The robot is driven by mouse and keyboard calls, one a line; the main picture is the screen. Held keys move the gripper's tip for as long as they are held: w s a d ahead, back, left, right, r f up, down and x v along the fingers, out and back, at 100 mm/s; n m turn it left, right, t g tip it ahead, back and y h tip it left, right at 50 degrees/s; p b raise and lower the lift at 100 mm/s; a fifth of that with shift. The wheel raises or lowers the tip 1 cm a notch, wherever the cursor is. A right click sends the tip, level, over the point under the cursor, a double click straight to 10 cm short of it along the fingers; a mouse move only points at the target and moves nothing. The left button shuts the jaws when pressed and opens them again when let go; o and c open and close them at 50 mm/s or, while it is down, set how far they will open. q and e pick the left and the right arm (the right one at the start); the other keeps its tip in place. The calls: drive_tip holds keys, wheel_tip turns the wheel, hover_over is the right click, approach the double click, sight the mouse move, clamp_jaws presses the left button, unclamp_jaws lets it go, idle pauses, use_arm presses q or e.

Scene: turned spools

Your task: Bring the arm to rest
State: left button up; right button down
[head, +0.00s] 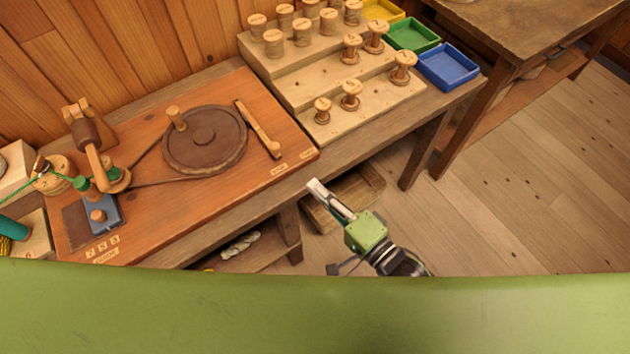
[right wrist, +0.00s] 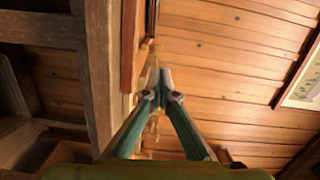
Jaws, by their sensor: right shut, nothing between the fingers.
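My right gripper (head: 317,187) is in front of the bench edge in the head view, over the floor and a low wooden crate. Its fingers are shut and empty, and it touches nothing that I can see. In the right wrist view the two teal fingers (right wrist: 162,82) meet at their tips, with a wooden plank surface beyond. My left gripper is not in view.
The workbench (head: 225,218) carries a winding board with a dark wheel (head: 205,139). A stepped rack (head: 345,85) holds several spools. Green (head: 412,36) and blue (head: 449,66) trays stand at its right. A wooden crate (head: 368,188) is below. Floor at right is clear.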

idle(0.5)
drive_tip(key=s+d+f+n+g+h, duration=0.1)
drive_tip(key=d+f+n+h, duration=0.3)
drive_tip(key=f, duration=0.6)
drive_tip(key=s+d+f+m+g+h, duration=0.1)
drive_tip(key=s+d+f+g+h, duration=0.1)
drive_tip(key=d+f, duration=0.6)
drive_tip(key=s+d+f+n+g+h, duration=0.1)
drive_tip(key=d+f+n+h, duration=0.15)
drive_tip(key=f, duration=0.95)
drive_tip(key=s+d+f+n+g+h, duration=0.35)
drive_tip(key=s+d+f, duration=0.35)
drive_tip(key=s+f, duration=0.55)
drive_tip(key=s+d+f+n+g, duration=0.1)
drive_tip(key=s+f+g, duration=0.1)
drive_tip(key=s, duration=0.6)
drive_tip(key=s+d+f+n+g, duration=0.1)
drive_tip(key=s+f+g, duration=0.1)
drive_tip(key=s, duration=0.6)
drive_tip(key=shift+s+f, duration=0.35)
drive_tip(key=shift+f, duration=0.05)
drive_tip(key=shift+d+g, duration=0.1)
drive_tip(key=shift+g, duration=0.15)
